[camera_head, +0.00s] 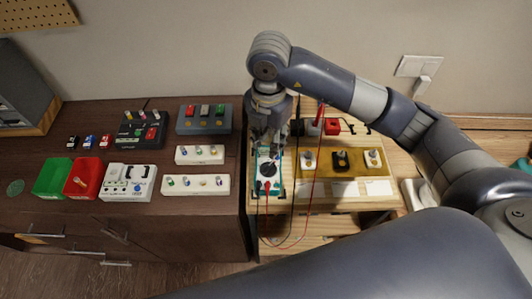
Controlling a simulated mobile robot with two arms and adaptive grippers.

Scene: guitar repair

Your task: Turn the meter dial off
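The meter (265,186) lies on the light wooden bench in the middle of the view, with a teal edge and a pale face. Its round black dial (269,169) shows just below my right gripper. Red and black leads run from the meter's lower end. My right gripper (268,150) points down over the meter's upper part and hides it. The fingers are small and dark here, so I cannot tell whether they touch the dial or how far apart they are. My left gripper is not in view.
A yellow-brown tray (324,162) with several small parts lies right of the meter.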

